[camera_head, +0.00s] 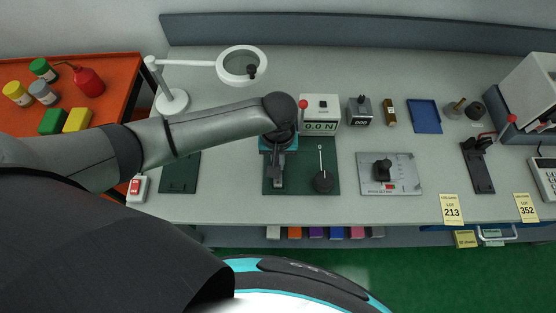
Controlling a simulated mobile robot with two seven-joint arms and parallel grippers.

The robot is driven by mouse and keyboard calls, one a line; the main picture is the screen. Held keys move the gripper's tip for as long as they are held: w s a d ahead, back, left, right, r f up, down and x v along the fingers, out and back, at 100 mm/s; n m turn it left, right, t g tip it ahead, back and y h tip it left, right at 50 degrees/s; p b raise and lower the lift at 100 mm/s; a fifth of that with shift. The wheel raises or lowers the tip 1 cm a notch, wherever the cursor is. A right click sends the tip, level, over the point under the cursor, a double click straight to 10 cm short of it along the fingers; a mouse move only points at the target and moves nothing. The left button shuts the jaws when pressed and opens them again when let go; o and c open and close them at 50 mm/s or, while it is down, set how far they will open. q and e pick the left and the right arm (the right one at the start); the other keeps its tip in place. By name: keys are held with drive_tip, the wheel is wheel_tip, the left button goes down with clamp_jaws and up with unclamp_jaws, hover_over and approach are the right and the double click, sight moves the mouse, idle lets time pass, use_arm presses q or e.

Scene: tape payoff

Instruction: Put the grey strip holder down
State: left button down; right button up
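My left arm reaches in from the left, and its gripper (276,176) points down over the left part of a dark green mat (328,185). The wrist and the teal-banded gripper body hide much of what is under them. Small dark grey parts show at the fingertips. I cannot tell whether they are fingers alone or the grey strip holder between them, nor whether they touch the mat. A round dark object with an upright pin (322,181) stands on the mat just right of the gripper. My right gripper is not in view.
A white box gauge (319,109) and a small counter (360,111) stand behind the mat. A metal plate with a black device (405,180) lies to its right. A magnifier lamp (173,100) and another green mat (179,178) are left. Bare worktop (350,215) runs along the front.

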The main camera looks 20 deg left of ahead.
use_arm(q)
drive_tip(key=c, duration=1.5)
unclamp_jaws()
drive_tip(key=shift+f, duration=0.15)
drive_tip(key=o, duration=0.4)
drive_tip(key=shift+o, duration=0.2)
wheel_tip(320, 180, up, 12)
drive_tip(key=p, duration=0.2)
drive_tip(key=shift+r, duration=0.2)
